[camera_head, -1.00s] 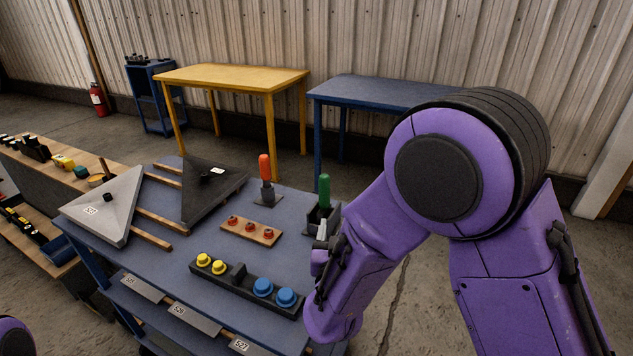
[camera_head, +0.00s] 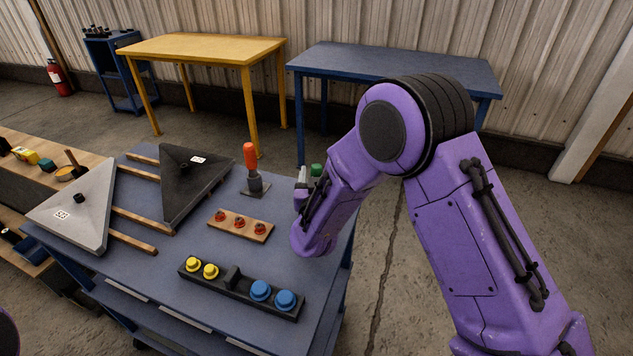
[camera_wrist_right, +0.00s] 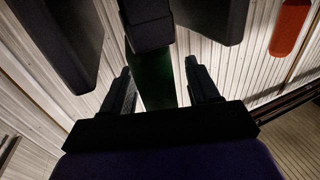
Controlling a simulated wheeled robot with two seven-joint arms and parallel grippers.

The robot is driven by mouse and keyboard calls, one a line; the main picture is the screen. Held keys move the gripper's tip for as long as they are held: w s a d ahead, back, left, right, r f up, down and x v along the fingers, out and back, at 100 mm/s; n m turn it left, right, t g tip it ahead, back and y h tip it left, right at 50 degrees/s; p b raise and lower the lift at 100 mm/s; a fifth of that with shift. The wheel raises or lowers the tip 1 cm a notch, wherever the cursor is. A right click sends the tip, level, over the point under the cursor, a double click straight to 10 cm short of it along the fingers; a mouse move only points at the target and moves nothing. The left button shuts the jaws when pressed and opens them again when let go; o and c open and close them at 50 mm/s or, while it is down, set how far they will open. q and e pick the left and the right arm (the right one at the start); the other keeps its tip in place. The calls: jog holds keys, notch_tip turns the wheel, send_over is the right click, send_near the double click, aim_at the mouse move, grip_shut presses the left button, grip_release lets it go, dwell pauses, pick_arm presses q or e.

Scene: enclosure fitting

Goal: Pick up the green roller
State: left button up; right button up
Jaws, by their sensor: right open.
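The green roller (camera_head: 317,169) is at the right back corner of the blue table. In the head view only its top shows, and my right arm hides the rest. My right gripper (camera_head: 302,180) is beside it there. In the right wrist view the green roller (camera_wrist_right: 152,85) is a dark green upright shape between the two fingers of my right gripper (camera_wrist_right: 158,78). The fingers are open, with one on each side and gaps visible. Dark blocks, perhaps its holder, cover its upper end in that picture. My left gripper is not in view.
An orange-handled tool (camera_head: 251,158) stands on a small base left of the roller. A wooden strip with red knobs (camera_head: 240,225), a black bar (camera_head: 236,285) with yellow and blue knobs, and grey (camera_head: 80,215) and black (camera_head: 185,180) pyramid-shaped covers share the table (camera_head: 150,280).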

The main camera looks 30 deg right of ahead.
jog(key=shift+s+d, duration=0.1)
jog(key=c, duration=1.1)
jog(key=shift+r, duration=0.1)
